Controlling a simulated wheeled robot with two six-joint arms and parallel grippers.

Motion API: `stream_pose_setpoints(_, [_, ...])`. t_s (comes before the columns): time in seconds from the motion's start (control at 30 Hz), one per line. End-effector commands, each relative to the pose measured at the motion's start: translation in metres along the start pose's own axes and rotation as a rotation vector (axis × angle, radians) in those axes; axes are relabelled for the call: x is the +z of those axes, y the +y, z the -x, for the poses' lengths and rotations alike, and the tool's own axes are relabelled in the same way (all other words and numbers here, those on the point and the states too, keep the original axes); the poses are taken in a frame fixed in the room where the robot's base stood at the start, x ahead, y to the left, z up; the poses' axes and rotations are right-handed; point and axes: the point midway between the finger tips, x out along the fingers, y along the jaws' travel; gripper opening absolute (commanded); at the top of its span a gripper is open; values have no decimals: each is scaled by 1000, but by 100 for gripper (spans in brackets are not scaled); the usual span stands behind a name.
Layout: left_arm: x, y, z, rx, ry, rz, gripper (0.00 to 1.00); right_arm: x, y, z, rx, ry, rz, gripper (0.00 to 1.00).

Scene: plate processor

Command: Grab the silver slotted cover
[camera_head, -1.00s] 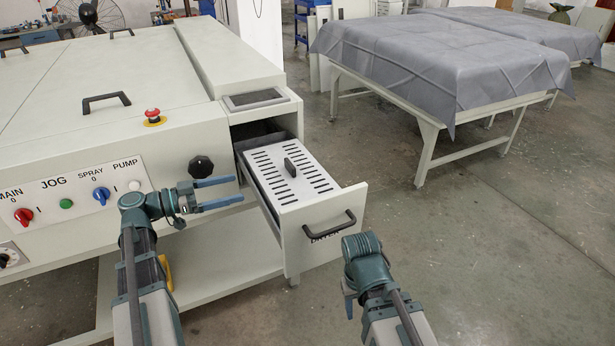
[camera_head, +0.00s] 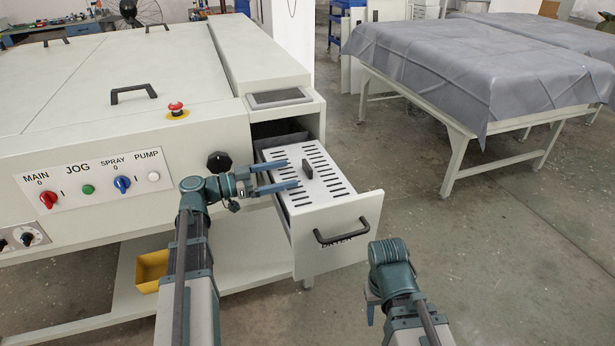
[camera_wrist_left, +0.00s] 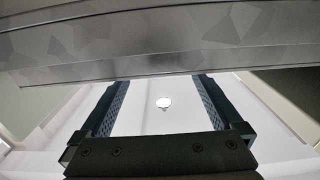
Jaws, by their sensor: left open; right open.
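The silver slotted cover (camera_head: 325,182) lies flat in the pulled-out drawer (camera_head: 345,240) of the machine. It has rows of dark slots and a small dark upright knob (camera_head: 307,168) in its middle. My left gripper (camera_head: 290,174) is open and empty. Its fingers overlap the cover's left part in the head view and point toward the knob; the height gap is unclear. In the left wrist view, the open fingers (camera_wrist_left: 162,82) frame a pale surface with a bright round spot. My right gripper (camera_head: 370,314) hangs low, in front and to the right of the drawer; its fingers are partly hidden.
The machine (camera_head: 120,140) with its knobs and red stop button (camera_head: 177,109) stands left of the drawer. The drawer's black handle (camera_head: 342,232) sticks out in front. A yellow bin (camera_head: 151,270) is below. A cloth-covered table (camera_head: 480,70) stands at the right, with clear floor between.

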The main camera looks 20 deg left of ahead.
Motion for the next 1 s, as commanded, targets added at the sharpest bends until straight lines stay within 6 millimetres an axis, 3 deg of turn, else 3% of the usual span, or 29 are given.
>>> stream_pose_setpoints(0.37, [0, -1, -12, 1, 0, 0, 100, 0, 0, 0, 0, 0, 0, 50])
stream_pose_setpoints(0.7, [-2, -5, -55, 2, 0, 0, 100, 0, 0, 2, 0, 0, 0, 50])
stream_pose_setpoints(0.93, [-2, -5, -57, 0, 0, 0, 100, 0, 0, 2, 0, 0, 0, 50])
stream_pose_setpoints(1.0, [-2, -5, -57, 0, 0, 0, 87, 0, 0, 2, 0, 0, 0, 50])
